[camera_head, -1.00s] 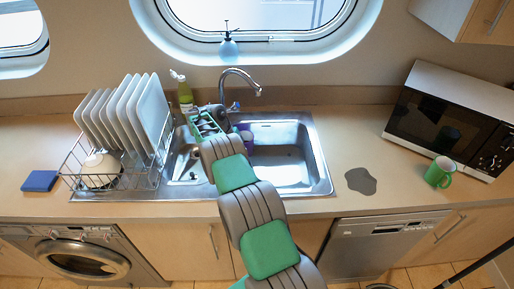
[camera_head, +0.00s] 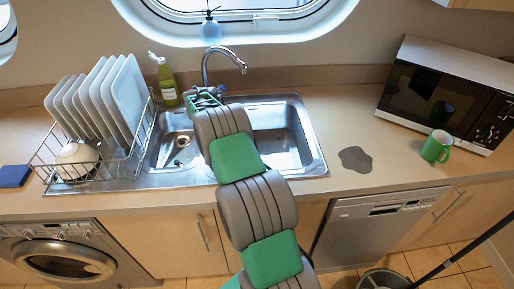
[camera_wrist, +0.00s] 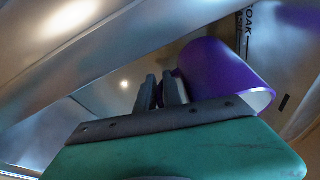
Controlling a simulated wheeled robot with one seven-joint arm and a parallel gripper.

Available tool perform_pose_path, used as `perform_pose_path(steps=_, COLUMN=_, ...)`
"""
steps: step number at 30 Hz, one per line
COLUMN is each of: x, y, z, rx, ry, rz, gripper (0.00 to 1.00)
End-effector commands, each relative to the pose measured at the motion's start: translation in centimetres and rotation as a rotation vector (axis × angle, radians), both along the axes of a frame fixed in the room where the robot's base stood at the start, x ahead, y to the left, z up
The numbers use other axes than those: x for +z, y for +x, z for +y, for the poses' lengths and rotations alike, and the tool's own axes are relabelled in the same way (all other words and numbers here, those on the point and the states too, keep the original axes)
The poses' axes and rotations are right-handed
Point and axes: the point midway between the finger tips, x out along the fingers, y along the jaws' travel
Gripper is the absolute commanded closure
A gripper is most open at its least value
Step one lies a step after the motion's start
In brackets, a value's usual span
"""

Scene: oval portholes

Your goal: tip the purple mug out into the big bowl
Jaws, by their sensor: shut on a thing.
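The purple mug (camera_wrist: 222,72) is at the upper right of the wrist view, against my gripper's fingers (camera_wrist: 163,90), which are shut on it. Its pale-lined mouth faces lower right in that view. I cannot see its contents or which part is held. In the head view, the mug is hidden behind my arm, and the green top of my gripper (camera_head: 205,98) shows at the back of the sink. The sink's bigger basin (camera_head: 283,150) is right of my arm, partly hidden by it. The small basin with a drain is on the left.
A dish rack (camera_head: 131,181) holds plates and a white bowl (camera_head: 76,160) left of the sink. A green bottle (camera_head: 167,84) and the tap (camera_head: 206,68) stand behind. A dark puddle (camera_head: 355,159), green mug (camera_head: 437,146) and microwave (camera_head: 450,98) are on the right.

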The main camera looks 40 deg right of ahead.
Motion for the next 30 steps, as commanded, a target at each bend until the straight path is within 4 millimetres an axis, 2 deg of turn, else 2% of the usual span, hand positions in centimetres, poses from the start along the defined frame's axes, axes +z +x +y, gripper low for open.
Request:
perform_pose_path(steps=16, x=0.9, y=-0.7, z=-0.5, rx=0.007, ry=0.085, rz=-0.306, gripper=1.0)
perform_pose_path(steps=21, x=1.3, y=-1.2, z=-0.6, rx=0.013, ry=0.133, rz=-0.472, gripper=1.0)
perform_pose_path(steps=30, x=2.4, y=-0.6, z=-0.1, rx=0.028, ry=0.185, rz=-0.653, gripper=1.0)
